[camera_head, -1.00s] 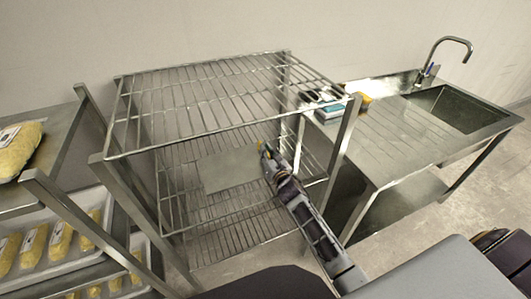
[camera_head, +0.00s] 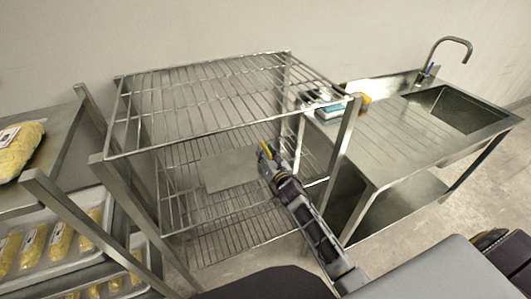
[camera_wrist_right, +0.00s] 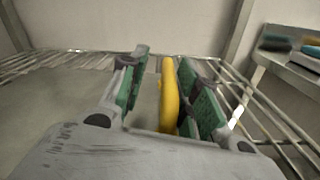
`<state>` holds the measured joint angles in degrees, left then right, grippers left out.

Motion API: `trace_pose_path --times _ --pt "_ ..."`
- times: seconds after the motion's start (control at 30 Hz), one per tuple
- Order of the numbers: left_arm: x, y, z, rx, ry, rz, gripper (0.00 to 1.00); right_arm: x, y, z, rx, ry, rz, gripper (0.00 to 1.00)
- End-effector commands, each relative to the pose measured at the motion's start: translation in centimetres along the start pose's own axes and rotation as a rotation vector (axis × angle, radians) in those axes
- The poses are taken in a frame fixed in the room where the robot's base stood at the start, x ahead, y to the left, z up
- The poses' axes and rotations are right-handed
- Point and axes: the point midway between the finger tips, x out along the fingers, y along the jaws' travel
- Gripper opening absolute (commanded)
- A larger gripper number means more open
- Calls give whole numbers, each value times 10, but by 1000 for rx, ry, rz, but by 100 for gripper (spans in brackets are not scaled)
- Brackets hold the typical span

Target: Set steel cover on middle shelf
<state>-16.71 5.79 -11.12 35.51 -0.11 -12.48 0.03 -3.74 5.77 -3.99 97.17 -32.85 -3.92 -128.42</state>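The steel cover (camera_head: 228,172) is a flat grey panel at the middle wire shelf (camera_head: 192,222) of the rack; I cannot tell if all of it rests on the wires. It also shows in the right wrist view as a grey sheet (camera_wrist_right: 60,108). A yellow upright part (camera_wrist_right: 169,95), seemingly its handle, stands between the green-padded fingers of my right gripper (camera_wrist_right: 164,92). The fingers are apart, with a gap visible left of the yellow part. In the head view my right gripper (camera_head: 267,154) is at the cover's right edge. My left gripper is out of view.
The wire top shelf (camera_head: 215,95) is above the cover, with steel posts at the corners. A sink bench (camera_head: 385,145) with small items (camera_head: 325,108) stands right. A steel rack with trays of yellow packs (camera_head: 35,245) stands left.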

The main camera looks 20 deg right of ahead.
Motion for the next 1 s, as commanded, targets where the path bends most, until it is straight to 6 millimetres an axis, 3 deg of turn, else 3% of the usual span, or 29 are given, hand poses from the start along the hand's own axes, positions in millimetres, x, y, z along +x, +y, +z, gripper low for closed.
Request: trace_pose_path --times 1.0 --pt "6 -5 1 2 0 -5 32 -81 0 -1 0 1 -1 32"
